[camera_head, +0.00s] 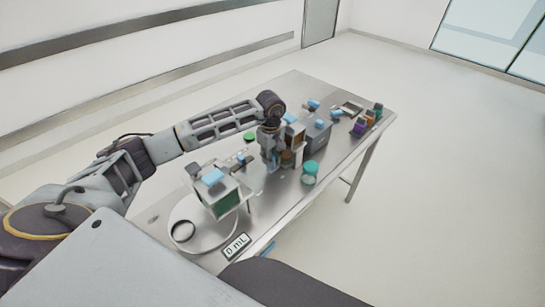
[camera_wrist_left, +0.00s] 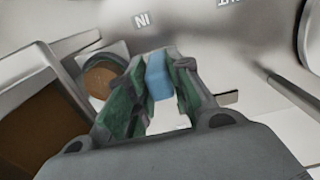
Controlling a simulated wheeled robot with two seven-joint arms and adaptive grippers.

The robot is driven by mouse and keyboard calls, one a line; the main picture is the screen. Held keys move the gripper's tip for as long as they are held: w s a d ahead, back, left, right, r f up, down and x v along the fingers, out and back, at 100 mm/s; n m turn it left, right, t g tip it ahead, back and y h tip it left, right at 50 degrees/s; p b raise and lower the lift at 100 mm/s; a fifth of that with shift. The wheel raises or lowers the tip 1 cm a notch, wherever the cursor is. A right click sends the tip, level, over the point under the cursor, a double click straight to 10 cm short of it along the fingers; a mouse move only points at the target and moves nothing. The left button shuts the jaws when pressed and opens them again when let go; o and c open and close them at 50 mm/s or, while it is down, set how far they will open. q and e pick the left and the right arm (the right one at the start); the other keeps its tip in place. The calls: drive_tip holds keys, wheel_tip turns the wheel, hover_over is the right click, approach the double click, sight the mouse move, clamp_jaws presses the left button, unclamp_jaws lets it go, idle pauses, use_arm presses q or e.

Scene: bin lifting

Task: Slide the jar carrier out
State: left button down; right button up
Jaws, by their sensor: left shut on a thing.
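My left gripper (camera_head: 270,160) reaches down over the metal table, in the middle of the head view. In the left wrist view its green-padded fingers (camera_wrist_left: 158,85) are shut on a blue block (camera_wrist_left: 159,75), which looks like a handle. A pale round holder with a brown round jar or lid (camera_wrist_left: 102,77) shows just left of the fingers and seems to be the jar carrier; whether the blue block joins it is hidden. My right gripper is not in view.
A brown-fronted box (camera_head: 295,136) and a grey unit (camera_head: 317,137) stand close right of the gripper. A teal-lidded jar (camera_head: 310,169) is near the front edge. A green-fronted device (camera_head: 224,203) stands by a round scale plate (camera_head: 189,236) at left. Small coloured containers (camera_head: 369,118) sit farther right.

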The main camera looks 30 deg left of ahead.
use_arm(q)
drive_tip(key=shift+s+a, duration=0.3)
drive_tip(key=shift+s, duration=0.4)
drive_tip(key=shift+s+a, duration=0.25)
drive_tip(key=shift+s, duration=0.5)
drive_tip(key=shift+s+a, duration=0.3)
drive_tip(key=shift+s, duration=0.4)
drive_tip(key=shift+s+a+b, duration=0.3)
drive_tip(key=shift+s, duration=0.55)
drive_tip(key=shift+s+a+b, duration=0.3)
drive_tip(key=shift+s, duration=0.6)
drive_tip(key=shift+s+a+b, duration=0.3)
drive_tip(key=shift+s, duration=0.75)
drive_tip(key=c, duration=1.6)
unclamp_jaws()
drive_tip(key=shift+o, duration=0.2)
drive_tip(key=shift+s+a, duration=0.1)
drive_tip(key=shift+s, duration=0.05)
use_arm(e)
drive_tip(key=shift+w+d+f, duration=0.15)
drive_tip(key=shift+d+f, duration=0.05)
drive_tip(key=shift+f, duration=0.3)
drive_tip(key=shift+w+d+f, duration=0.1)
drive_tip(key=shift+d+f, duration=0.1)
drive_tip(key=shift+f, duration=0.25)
